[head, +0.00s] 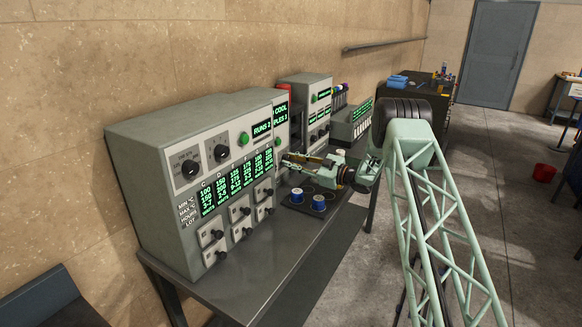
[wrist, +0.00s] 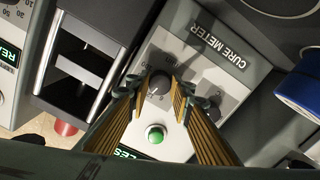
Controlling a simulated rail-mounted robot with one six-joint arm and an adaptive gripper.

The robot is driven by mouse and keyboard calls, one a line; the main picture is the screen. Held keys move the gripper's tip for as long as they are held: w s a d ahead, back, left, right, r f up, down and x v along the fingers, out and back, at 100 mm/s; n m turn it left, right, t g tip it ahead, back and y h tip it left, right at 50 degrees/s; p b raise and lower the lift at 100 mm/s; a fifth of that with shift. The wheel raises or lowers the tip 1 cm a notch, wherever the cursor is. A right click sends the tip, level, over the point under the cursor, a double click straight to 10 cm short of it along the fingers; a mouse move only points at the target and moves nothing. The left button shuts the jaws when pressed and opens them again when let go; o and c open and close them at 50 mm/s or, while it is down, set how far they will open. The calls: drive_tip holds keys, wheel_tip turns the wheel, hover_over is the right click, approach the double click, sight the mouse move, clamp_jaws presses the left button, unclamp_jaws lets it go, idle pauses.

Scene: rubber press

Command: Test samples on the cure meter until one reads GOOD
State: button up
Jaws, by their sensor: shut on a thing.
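My gripper (wrist: 158,90) points at the cure meter (wrist: 218,47), its two fingers closed around a dark round knob (wrist: 157,82) on the light panel. A green button (wrist: 155,133) is just below that knob, and a second dark knob (wrist: 210,103) is to its right. In the head view my gripper (head: 290,160) reaches in beside the grey console and hides part of the meter. Two blue-sided samples (head: 297,196) (head: 319,203) stand in the dark holder (head: 335,194) below it. No GOOD reading is visible.
The large grey console (head: 150,165) carries knobs, switches and green text, with RUNS 2 and COOL readable. A second instrument box (head: 300,82) stands behind. The grey bench (head: 255,290) is clear in front. A blue round thing (wrist: 303,85) is close at right in the wrist view.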

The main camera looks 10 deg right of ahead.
drive_tip(key=n+b, duration=0.4)
drive_tip(key=b, duration=0.1)
drive_tip(key=shift+f+n, duration=0.15)
drive_tip(key=shift+n, duration=0.25)
drive_tip(key=n+b, duration=0.4)
drive_tip(key=shift+r+n+b, duration=0.2)
drive_tip(key=shift+n+b, duration=0.2)
drive_tip(key=o, duration=0.8)
drive_tip(key=shift+o, duration=0.2)
drive_tip(key=shift+d, duration=0.1)
drive_tip(key=v, duration=1.2)
